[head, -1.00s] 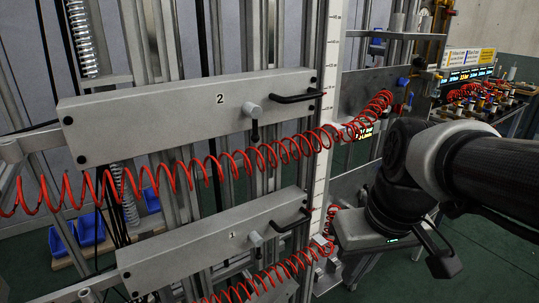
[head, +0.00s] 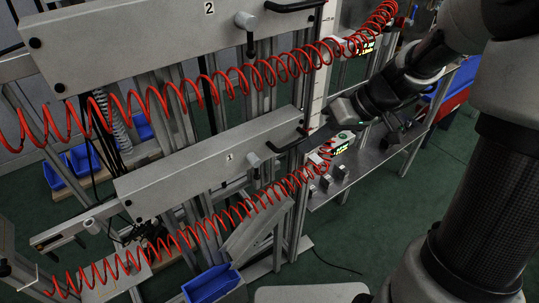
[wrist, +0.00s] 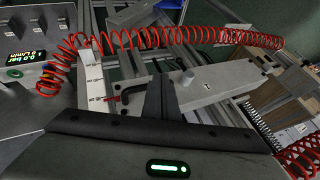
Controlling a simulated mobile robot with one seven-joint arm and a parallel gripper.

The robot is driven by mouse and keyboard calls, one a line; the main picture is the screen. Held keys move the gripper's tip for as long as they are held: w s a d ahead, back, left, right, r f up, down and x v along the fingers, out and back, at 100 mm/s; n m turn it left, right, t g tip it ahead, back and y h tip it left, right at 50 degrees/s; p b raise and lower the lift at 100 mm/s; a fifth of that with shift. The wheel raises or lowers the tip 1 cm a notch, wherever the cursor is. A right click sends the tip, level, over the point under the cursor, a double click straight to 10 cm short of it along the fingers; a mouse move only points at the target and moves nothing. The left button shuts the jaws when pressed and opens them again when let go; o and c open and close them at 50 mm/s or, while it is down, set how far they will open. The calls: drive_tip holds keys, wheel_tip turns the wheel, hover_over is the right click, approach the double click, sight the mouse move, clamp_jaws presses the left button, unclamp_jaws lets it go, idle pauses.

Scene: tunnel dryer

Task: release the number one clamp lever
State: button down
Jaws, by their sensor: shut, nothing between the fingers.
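The number one beam (head: 190,172) is a long grey plate marked 1, below the plate marked 2. Near its right end a grey round clamp hub (head: 253,160) stands out, with a dark lever hanging down from it. My gripper (head: 322,129) is shut and empty, to the right of the beam's end and its black handle (head: 286,145). In the wrist view my dark fingers (wrist: 158,88) point at the beam (wrist: 225,86), left of the hub (wrist: 185,78). The lever cannot be told apart from my fingers there, nor can contact.
A red coiled hose (head: 215,215) runs in front of the lower beam, and another hangs above it. The number two beam (head: 150,45) is overhead. A grey shelf (head: 365,170) with a small display stands at right. Blue bins (head: 212,285) are on the floor.

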sight(254, 167)
drive_tip(key=shift+f, duration=0.1)
drive_tip(key=a+f+b, duration=0.1)
drive_tip(key=a+f, duration=0.6)
drive_tip(key=a, duration=0.2)
drive_tip(key=shift+a+f, duration=0.25)
drive_tip(key=shift+f, duration=0.15)
drive_tip(key=shift+f, duration=0.1)
